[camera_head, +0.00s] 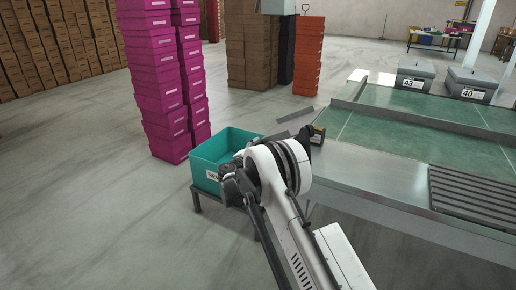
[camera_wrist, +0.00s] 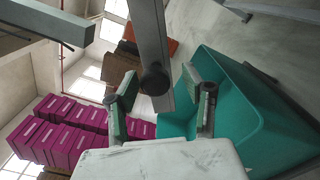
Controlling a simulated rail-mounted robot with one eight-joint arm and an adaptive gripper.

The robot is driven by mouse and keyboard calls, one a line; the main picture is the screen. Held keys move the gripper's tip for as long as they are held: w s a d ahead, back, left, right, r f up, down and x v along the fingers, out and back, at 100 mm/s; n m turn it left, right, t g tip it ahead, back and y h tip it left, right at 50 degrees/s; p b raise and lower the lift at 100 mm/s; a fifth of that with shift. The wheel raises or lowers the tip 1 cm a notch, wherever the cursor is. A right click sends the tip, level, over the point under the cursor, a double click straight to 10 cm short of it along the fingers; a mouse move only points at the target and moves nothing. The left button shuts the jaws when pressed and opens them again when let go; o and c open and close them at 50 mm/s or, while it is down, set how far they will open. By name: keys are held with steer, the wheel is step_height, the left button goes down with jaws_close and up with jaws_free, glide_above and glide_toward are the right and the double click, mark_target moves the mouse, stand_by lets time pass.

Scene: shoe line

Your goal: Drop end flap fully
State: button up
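A grey metal flap (camera_head: 296,118) stands tilted at the near-left end of the table, partly hidden behind my arm. In the wrist view a grey metal bar with a dark round knob (camera_wrist: 155,78) reaches down between my fingers; it looks like part of the flap, but I cannot be sure. My gripper (camera_wrist: 162,108) has its two green-padded fingers apart, one on each side of the bar, with visible gaps. I cannot tell whether anything touches. In the head view my arm's wrist hides the fingers.
A teal bin (camera_head: 222,152) stands on a low stand just left of my wrist. A small dark device (camera_head: 317,135) sits at the table corner. Tall magenta box stacks (camera_head: 166,85) stand behind the bin. The green-topped table (camera_head: 400,132) extends right. The floor at left is clear.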

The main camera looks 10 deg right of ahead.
steer(key=v, duration=1.2)
stand_by(0.3)
